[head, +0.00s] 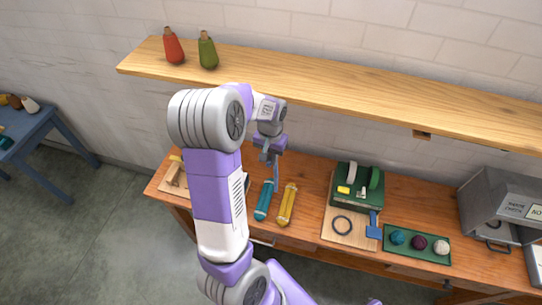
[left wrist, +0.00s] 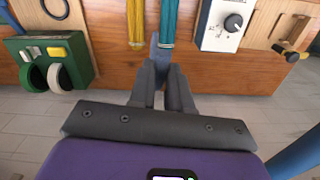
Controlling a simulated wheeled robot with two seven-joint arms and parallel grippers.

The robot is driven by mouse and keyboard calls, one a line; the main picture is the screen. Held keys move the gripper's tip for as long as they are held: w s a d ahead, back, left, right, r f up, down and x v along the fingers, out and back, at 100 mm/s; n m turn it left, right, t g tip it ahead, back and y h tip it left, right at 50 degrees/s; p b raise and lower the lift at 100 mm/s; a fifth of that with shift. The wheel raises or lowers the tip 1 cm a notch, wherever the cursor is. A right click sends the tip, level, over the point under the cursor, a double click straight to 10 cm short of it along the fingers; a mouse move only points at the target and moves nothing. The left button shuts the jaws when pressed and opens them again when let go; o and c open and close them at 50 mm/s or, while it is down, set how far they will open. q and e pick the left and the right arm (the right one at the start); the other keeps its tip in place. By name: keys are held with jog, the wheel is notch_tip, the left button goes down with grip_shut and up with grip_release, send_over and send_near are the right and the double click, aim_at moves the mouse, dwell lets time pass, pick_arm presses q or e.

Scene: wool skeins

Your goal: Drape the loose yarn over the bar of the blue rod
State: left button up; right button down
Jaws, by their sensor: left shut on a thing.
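My left gripper (head: 270,158) hangs under the shelf, over the back of the workbench. In the left wrist view the gripper (left wrist: 163,80) is shut on a slate-blue strip, which I take for the loose yarn (left wrist: 180,95). The yarn hangs beside the fingers; its exact shape is hard to make out. A blue round bar, probably the blue rod (left wrist: 298,155), enters at the lower right of the left wrist view, apart from the fingers. In the head view I cannot make out the rod. My right gripper is not in view.
A teal skein (head: 264,201) and a yellow skein (head: 286,204) lie on the bench below the gripper. A green machine (head: 355,189) stands right of them. The wooden shelf (head: 330,86) runs above, with red (head: 173,48) and green (head: 208,52) cones.

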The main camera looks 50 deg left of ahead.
pick_arm(q)
notch_tip(320, 180, up, 27)
jog(key=s+a+p, duration=0.1)
jog(key=a+p, duration=0.1)
jog(key=p, duration=0.2)
jog(key=shift+s+a, duration=0.25)
jog(key=shift+s, duration=0.05)
dwell(0.5)
jog(key=shift+f, duration=0.1)
jog(key=s+a+f, duration=0.1)
jog(key=s+a, duration=0.5)
jog(key=a, duration=0.5)
jog(key=shift+s+f, duration=0.2)
jog(key=shift+s, duration=0.2)
jog(key=shift+f, duration=0.15)
notch_tip(320, 180, down, 9)
jog(key=a+b, duration=0.1)
jog(key=b, duration=0.3)
jog(key=shift+s+a, duration=0.2)
jog(key=shift+s, duration=0.15)
jog(key=shift+f, duration=0.1)
